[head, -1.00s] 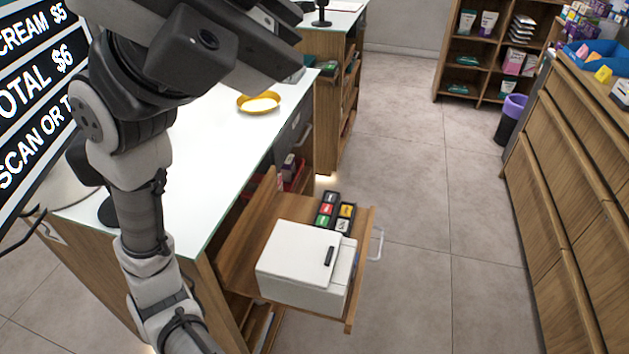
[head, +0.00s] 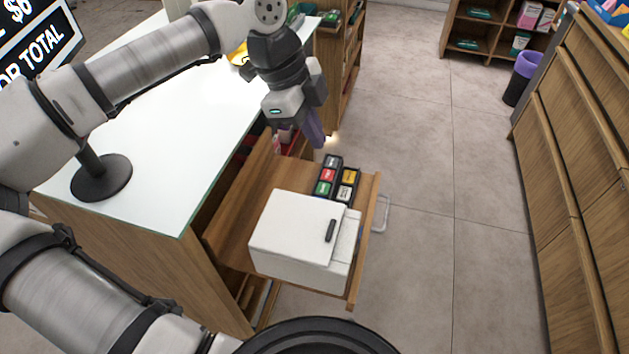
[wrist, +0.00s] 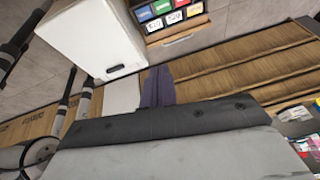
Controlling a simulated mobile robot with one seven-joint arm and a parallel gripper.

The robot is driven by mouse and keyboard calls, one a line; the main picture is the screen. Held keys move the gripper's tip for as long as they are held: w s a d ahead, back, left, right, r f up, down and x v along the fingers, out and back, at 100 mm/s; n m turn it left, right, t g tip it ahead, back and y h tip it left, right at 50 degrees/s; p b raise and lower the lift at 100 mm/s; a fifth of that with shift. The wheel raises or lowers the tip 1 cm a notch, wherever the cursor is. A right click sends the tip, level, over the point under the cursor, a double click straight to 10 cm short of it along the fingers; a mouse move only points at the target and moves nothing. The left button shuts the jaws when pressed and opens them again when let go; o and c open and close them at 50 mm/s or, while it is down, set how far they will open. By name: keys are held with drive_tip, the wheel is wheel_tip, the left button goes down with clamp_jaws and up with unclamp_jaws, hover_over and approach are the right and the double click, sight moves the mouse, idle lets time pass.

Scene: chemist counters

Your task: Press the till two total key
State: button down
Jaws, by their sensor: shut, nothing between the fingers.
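The till keypad (head: 338,178) lies on a pulled-out wooden shelf behind a white box-shaped till unit (head: 297,235). It has several coloured keys: red (head: 327,174), green (head: 322,188), yellow (head: 348,175) and others. The key labels are too small to read, so I cannot tell which is the total key. My gripper (head: 316,138) is shut and empty, its purple fingers pointing down, just beyond the keypad in the head view and apart from it. In the wrist view the keypad (wrist: 170,15) is at the top, past the gripper fingers (wrist: 158,80).
The white counter top (head: 150,150) with a round black stand base (head: 101,178) is to the left. A wire handle (head: 382,213) sits at the shelf's right edge. Open floor (head: 430,200) lies to the right, with wooden drawers (head: 570,170) and a purple-lined bin (head: 520,78) beyond.

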drive_tip(key=a, duration=0.1)
drive_tip(key=a+f, duration=0.1)
drive_tip(key=a+n+y, duration=0.1)
drive_tip(key=shift+w+f, duration=0.15)
drive_tip(key=shift+f, duration=0.1)
drive_tip(key=shift+d, duration=0.1)
drive_tip(key=p, duration=0.2)
approach(314, 191)
drive_tip(key=s+d+f, duration=0.2)
drive_tip(key=f, duration=0.1)
drive_tip(key=s+d+f, duration=0.1)
drive_tip(key=f, duration=0.1)
drive_tip(key=shift+s, duration=0.2)
drive_tip(key=shift+f, duration=0.5)
